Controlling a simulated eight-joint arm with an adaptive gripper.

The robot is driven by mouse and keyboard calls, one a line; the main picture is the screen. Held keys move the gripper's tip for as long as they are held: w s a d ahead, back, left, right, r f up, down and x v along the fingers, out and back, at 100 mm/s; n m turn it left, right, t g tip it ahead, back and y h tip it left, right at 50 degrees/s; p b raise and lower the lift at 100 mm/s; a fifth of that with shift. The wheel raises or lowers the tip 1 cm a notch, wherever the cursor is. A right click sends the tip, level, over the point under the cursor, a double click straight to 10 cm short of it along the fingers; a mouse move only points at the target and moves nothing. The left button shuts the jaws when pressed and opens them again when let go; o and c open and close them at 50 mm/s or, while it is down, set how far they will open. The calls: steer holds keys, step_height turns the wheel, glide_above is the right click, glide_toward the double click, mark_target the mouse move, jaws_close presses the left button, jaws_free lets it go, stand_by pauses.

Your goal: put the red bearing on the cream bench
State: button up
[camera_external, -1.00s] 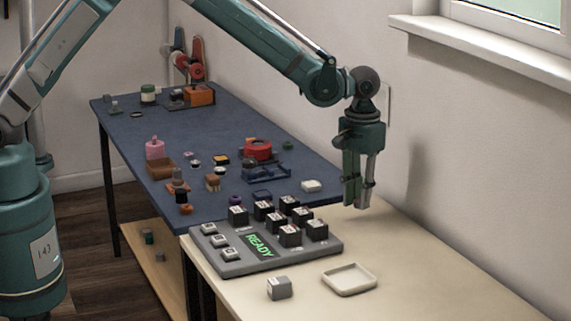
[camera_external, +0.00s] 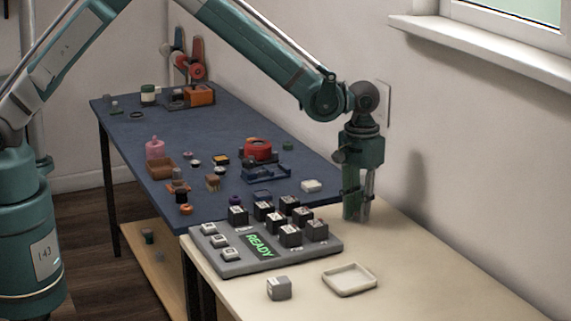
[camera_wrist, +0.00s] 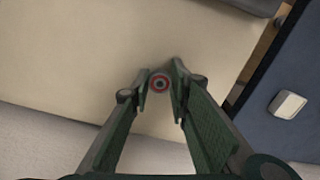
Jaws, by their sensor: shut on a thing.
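The red bearing (camera_wrist: 159,83) is a small ring with a dark centre, between my fingertips in the wrist view. My gripper (camera_wrist: 160,85) is shut on it. In the external view my gripper (camera_external: 356,215) points down, low over the back part of the cream bench (camera_external: 425,262). The bearing cannot be made out there, and I cannot tell whether it touches the bench.
The grey READY panel (camera_external: 225,268) with several dark blocks stands left of my gripper. A shallow cream tray (camera_external: 350,291) and a grey cube (camera_external: 279,289) lie nearer the front. A white block (camera_external: 312,186) lies on the blue table (camera_external: 120,170). Bench around my fingertips is clear.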

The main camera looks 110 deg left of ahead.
mark_target(358, 214)
steer(key=shift+f, duration=0.15)
steer(key=o, duration=0.9)
step_height(358, 214, up, 12)
steer(key=p, duration=0.2)
stand_by(0.7)
steer(key=shift+r, duration=0.2)
